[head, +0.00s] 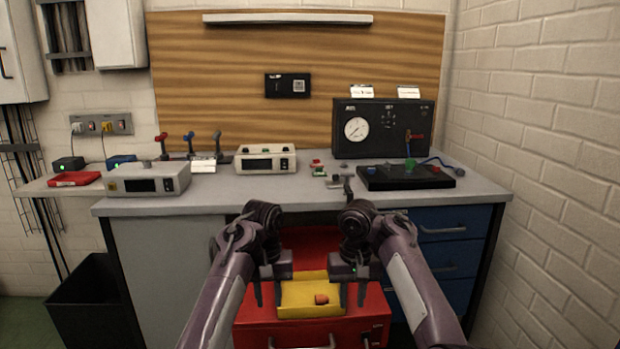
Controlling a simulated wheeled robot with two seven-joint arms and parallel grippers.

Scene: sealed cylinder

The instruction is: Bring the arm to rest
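Both my arms reach forward in the head view, in front of the workbench. My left gripper (268,293) points down with its two fingers apart, and nothing shows between them. My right gripper (353,294) also points down with its fingers apart and looks empty. Both hang over a red drawer unit (262,334), on either side of a yellow tray (300,294). A small orange-red piece (321,299) lies in the tray between the grippers. I cannot tell whether either gripper touches the tray.
The grey worktop (225,199) holds two instrument boxes (148,180) (265,160), a black gauge panel (382,128) and a black base plate (408,179) with coloured parts. Small loose parts lie mid-bench. A black bin (95,305) stands at left; a brick wall (550,150) bounds the right.

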